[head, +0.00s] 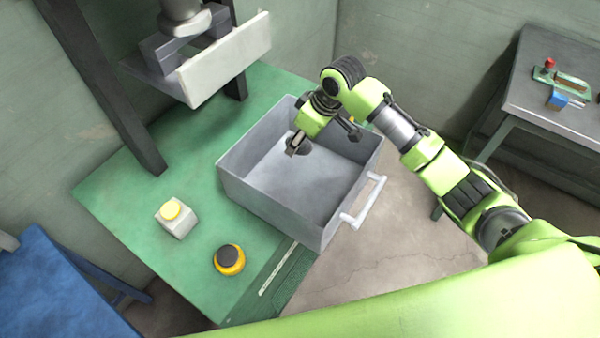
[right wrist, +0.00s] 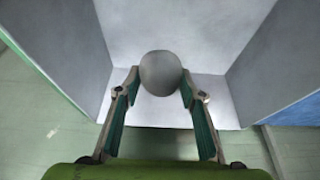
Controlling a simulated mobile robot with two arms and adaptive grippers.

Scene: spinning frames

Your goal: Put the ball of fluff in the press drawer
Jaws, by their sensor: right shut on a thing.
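The ball of fluff (right wrist: 160,73) is a round grey ball held between the fingertips of my right gripper (right wrist: 160,88) in the right wrist view. In the head view my right gripper (head: 297,146) reaches over the press drawer (head: 240,189), and the ball is largely hidden there, a dark grey patch by the fingers. The drawer is a grey open-topped box with a light handle (head: 364,203), pulled out on the green table. Its floor looks bare. I cannot tell exactly how high the ball is above it. My left gripper is not in view.
The press head (head: 190,60) with a pale plate hangs at the back left. A box with a yellow button (head: 173,217) and a yellow-black round knob (head: 229,259) are on the green table (head: 130,190). A side table (head: 560,80) stands right, a blue surface (head: 45,285) lower left.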

